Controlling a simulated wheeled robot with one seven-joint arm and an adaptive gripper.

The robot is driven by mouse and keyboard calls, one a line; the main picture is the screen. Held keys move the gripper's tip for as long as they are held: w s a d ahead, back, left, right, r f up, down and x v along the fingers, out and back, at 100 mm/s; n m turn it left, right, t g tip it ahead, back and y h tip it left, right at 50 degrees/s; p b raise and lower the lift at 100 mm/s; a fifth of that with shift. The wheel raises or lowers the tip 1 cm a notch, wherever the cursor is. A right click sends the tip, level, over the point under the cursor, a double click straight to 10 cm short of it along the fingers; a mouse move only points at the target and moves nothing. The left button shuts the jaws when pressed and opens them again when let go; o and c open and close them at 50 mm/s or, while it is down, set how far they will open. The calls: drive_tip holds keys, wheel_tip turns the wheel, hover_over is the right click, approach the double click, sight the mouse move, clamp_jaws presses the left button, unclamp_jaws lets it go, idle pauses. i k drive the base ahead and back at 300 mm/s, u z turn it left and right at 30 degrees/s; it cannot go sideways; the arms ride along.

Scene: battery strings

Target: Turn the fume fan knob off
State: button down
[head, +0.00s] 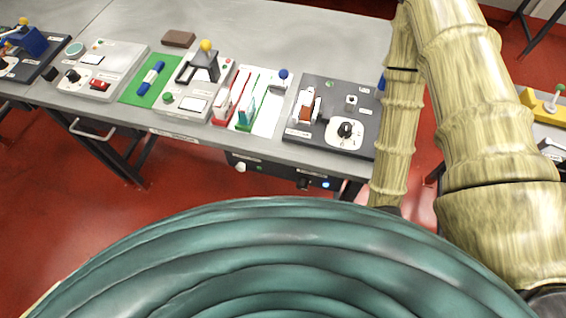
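Several black knobs are in the head view, and their labels are too small to read, so I cannot tell which is the fume fan knob. One black knob (346,129) sits on a white dial plate on the dark panel (366,104) at the right end of the table. Another black knob (304,184) is on the dark box (270,172) under the table's front edge, left of a lit blue button (326,184). A third black knob (73,76) is on the light panel at the left. My arm is at the right; my gripper is not in view.
My arm hides the table's right end. The table's back is mostly bare.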

sight(302, 183)
drive_tip(key=z, duration=1.7)
drive_tip(key=k, duration=2.1)
drive_tip(key=u, duration=1.15)
